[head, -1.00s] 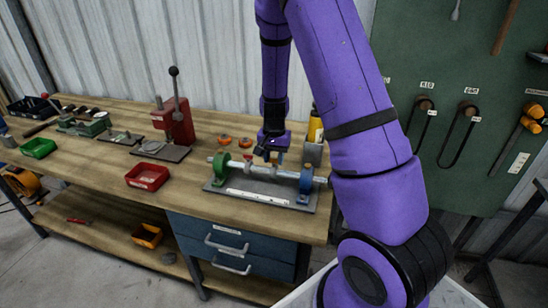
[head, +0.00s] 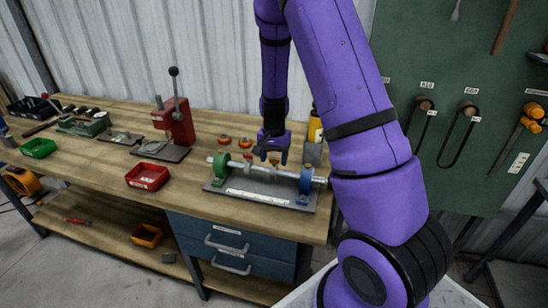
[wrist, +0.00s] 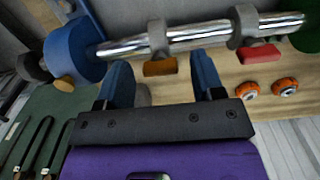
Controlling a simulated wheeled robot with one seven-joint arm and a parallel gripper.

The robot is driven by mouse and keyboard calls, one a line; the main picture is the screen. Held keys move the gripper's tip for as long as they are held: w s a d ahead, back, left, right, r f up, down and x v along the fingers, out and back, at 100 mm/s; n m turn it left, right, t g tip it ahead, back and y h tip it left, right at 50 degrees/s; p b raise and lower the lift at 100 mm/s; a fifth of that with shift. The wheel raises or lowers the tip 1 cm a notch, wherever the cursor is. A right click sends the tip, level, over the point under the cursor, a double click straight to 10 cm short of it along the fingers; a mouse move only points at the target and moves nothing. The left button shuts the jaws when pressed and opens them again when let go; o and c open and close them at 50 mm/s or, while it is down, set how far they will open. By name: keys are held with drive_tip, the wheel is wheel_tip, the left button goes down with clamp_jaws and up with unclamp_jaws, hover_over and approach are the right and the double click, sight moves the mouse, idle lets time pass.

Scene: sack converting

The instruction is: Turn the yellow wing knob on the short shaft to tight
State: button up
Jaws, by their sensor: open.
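The yellow wing knob (wrist: 160,67) sits on a grey collar (wrist: 158,38) around the chrome shaft (wrist: 200,35). It looks orange-yellow, and its bar lies roughly across the wrist picture. A red wing knob (wrist: 260,53) is on the other collar. In the head view the shaft (head: 236,162) spans a green and a blue bearing block. My gripper (wrist: 163,78) is open, its two blue fingers either side of the yellow knob in the wrist picture, with gaps on both sides. In the head view my gripper (head: 273,157) points down over the shaft; whether the fingers reach knob depth is unclear.
The blue bearing block (head: 306,180) and green block (head: 220,168) stand on a grey base plate (head: 255,194). Two orange knobs (head: 245,143) lie behind. A yellow bottle (head: 315,127) stands behind right. A red tray (head: 147,177) sits on the left; bench between is clear.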

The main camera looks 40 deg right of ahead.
wheel_tip(320, 180, up, 11)
idle(0.5)
drive_tip(key=shift+f, duration=0.1)
idle(0.3)
wheel_tip(320, 180, up, 9)
drive_tip(key=n+t, duration=0.1)
drive_tip(key=n, duration=0.2)
hover_over(274, 159)
drive_tip(key=s+a, duration=0.5)
drive_tip(key=s+a+r+n+t+y, duration=0.1)
drive_tip(key=s+a+r+n+t, duration=0.2)
drive_tip(key=s+r, duration=0.4)
drive_tip(key=s+a+r+n, duration=0.2)
drive_tip(key=s, duration=0.5)
drive_tip(key=s+a+r+n+t+h, duration=0.1)
drive_tip(key=s+a+r+n, duration=0.1)
drive_tip(key=s, duration=0.5)
drive_tip(key=shift+s+a+r+n, duration=0.25)
drive_tip(key=shift+a+r+n, duration=0.05)
drive_tip(key=shift+a+r, duration=0.3)
